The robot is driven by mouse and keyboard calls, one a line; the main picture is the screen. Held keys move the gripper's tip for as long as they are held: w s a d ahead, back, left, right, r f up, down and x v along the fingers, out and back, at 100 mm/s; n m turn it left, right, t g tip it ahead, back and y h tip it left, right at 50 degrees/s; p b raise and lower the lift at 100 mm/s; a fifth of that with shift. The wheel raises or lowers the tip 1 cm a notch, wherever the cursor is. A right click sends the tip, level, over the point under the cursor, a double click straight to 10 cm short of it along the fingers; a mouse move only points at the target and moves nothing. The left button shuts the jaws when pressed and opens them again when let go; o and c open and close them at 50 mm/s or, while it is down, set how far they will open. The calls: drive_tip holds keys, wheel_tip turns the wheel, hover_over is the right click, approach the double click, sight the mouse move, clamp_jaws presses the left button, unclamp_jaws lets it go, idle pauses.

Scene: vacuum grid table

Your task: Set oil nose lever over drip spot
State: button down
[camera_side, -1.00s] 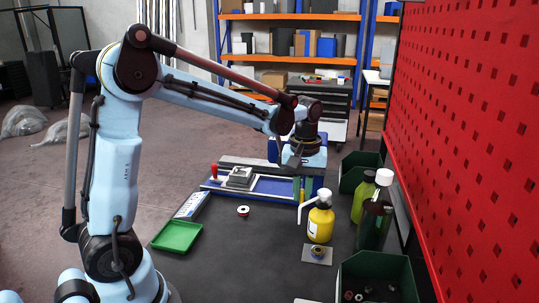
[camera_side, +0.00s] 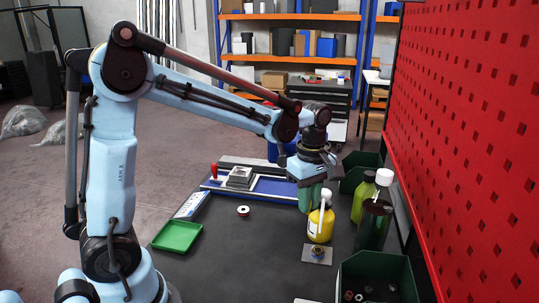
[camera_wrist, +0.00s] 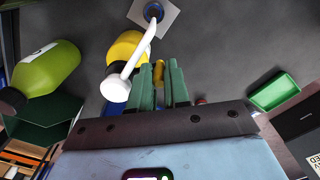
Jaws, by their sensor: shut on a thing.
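The yellow oil bottle (camera_side: 320,227) stands upright on the dark table. Its white nose lever (camera_side: 322,213) points toward the side camera. The drip spot, a small round blue-ringed piece on a pale square plate (camera_side: 308,257), lies just in front of the bottle. In the wrist view the lever (camera_wrist: 134,62) runs from the white cap to the plate (camera_wrist: 168,24), its tip overlapping the ring's edge. My gripper (camera_wrist: 160,85), with green fingers, is beside the lever, on the bottle's left in the side view. A small yellow piece (camera_wrist: 158,72) shows between the fingers; the rest is hidden.
Green and dark bottles (camera_side: 375,218) stand close right of the oil bottle, by the red pegboard (camera_side: 470,130). A green bin (camera_side: 378,262) holds small parts. A green tray (camera_side: 177,236) and a small ring (camera_side: 243,211) lie left; table between is open.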

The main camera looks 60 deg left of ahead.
drive_tip(key=shift+d, duration=0.1)
idle(0.4)
drive_tip(key=c, duration=1.4)
unclamp_jaws()
wheel_tip(320, 180, up, 12)
drive_tip(key=shift+r, duration=0.1)
drive_tip(key=s+f+m+t, duration=0.2)
drive_tip(key=s+f+m, duration=0.1)
drive_tip(key=m, duration=0.3)
drive_tip(key=s+d+f+m+t, duration=0.1)
drive_tip(key=s+f+m+t, duration=0.1)
drive_tip(key=m, duration=0.4)
drive_tip(key=s+f+m+t, duration=0.3)
drive_tip(key=s+f+m, duration=0.1)
drive_tip(key=s+m, duration=0.1)
drive_tip(key=shift+d+m, duration=0.35)
drive_tip(key=shift+m, duration=0.05)
